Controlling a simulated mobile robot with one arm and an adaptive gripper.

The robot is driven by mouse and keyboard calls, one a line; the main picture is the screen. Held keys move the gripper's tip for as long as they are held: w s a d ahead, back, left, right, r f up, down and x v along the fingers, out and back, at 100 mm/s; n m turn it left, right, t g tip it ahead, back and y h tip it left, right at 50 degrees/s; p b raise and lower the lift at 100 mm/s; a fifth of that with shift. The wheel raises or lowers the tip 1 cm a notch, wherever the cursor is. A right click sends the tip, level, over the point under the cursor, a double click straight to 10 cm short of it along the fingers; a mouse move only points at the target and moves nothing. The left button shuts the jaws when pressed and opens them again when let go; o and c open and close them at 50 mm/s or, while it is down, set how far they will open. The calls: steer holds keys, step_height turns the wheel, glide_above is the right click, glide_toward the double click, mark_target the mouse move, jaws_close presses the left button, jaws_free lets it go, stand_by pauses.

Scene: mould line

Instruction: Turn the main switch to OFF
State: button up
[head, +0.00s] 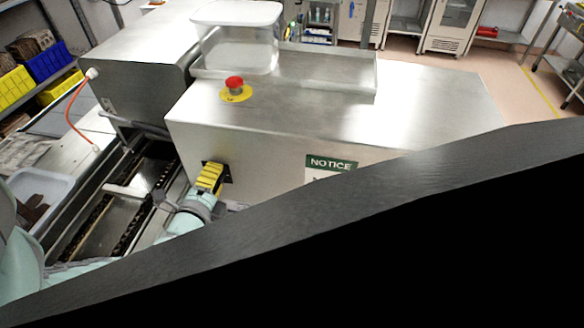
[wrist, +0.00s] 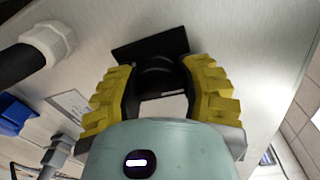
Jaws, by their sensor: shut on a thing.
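The main switch (wrist: 160,78) is a black rotary knob on a black square plate, fixed to the side of the steel machine. In the wrist view the yellow-padded fingers of my gripper (wrist: 160,92) are on both sides of the knob and shut on it. In the head view my gripper (head: 209,178) reaches the machine's side face, and a small dark part of the switch plate (head: 226,172) shows behind the yellow fingers. The knob's pointer and any ON or OFF marks are hidden or too small to read.
A red emergency stop button (head: 234,83) on a yellow disc sits on the machine's top. A clear container (head: 236,50) stands behind it. A green NOTICE sign (head: 331,163) is right of my gripper. A conveyor (head: 108,222) runs at the left. A dark bar crosses the foreground.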

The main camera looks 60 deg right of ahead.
steer(key=shift+w+a+f, duration=0.2)
steer(key=shift+a+f, duration=0.1)
steer(key=o, duration=1)
steer(key=shift+o, duration=0.8)
steer(key=shift+r, duration=0.1)
steer(key=shift+s+d, duration=0.1)
steer(key=v, duration=0.7)
steer(key=shift+a, duration=0.25)
steer(key=shift+s+r, duration=0.15)
steer(key=shift+s, duration=0.1)
